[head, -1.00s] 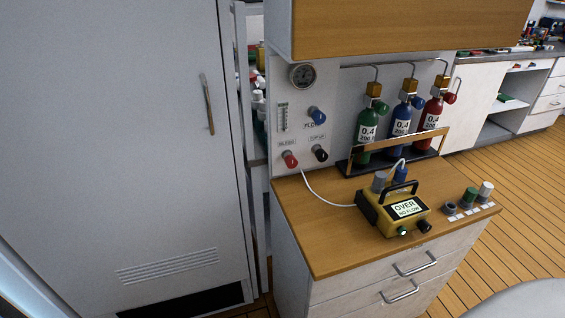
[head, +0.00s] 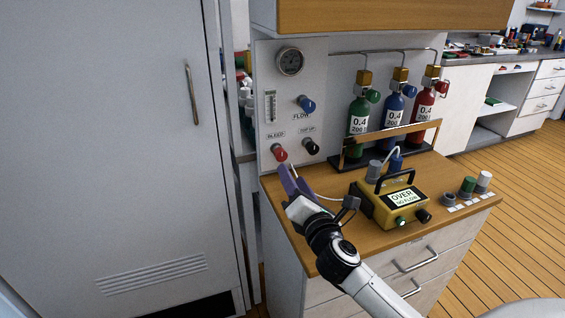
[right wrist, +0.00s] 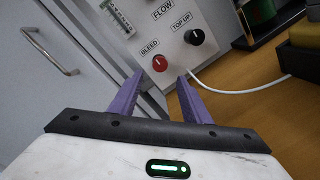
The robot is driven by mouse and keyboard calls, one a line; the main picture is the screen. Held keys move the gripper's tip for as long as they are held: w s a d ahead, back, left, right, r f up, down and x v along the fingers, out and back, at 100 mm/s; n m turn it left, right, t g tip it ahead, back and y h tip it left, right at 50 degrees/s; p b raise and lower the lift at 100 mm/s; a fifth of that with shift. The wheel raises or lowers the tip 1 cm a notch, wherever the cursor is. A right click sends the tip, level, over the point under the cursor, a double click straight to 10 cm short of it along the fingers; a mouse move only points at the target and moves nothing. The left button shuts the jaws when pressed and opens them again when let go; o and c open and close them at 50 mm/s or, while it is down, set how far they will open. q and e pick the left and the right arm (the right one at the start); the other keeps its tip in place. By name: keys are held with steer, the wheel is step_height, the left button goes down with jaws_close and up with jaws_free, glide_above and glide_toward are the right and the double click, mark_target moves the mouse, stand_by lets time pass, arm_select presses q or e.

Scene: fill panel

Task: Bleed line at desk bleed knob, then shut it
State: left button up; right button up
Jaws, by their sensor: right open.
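The red bleed knob (head: 279,153) sits low on the left of the white panel (head: 290,100), under the label BLEED. My right gripper (head: 286,170) is just below and in front of it in the head view. In the right wrist view the bleed knob (right wrist: 159,63) shows beyond the two purple fingertips (right wrist: 161,82), between them and a little farther off. The jaws are open and empty, apart from the knob. The panel's gauge (head: 290,62) has a dial too small to read. My left gripper is not in view.
The black top-up knob (head: 311,146) is close right of the bleed knob, with the blue flow knob (head: 306,104) above. A white hose runs to the yellow analyser (head: 392,205), reading OVER. Three cylinders (head: 394,112) stand in a rack. A tall cabinet door (head: 110,140) is left.

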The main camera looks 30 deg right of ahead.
mark_target(282, 157)
steer(key=x, duration=0.9)
steer(key=shift+w, duration=0.35)
steer(key=c, duration=1)
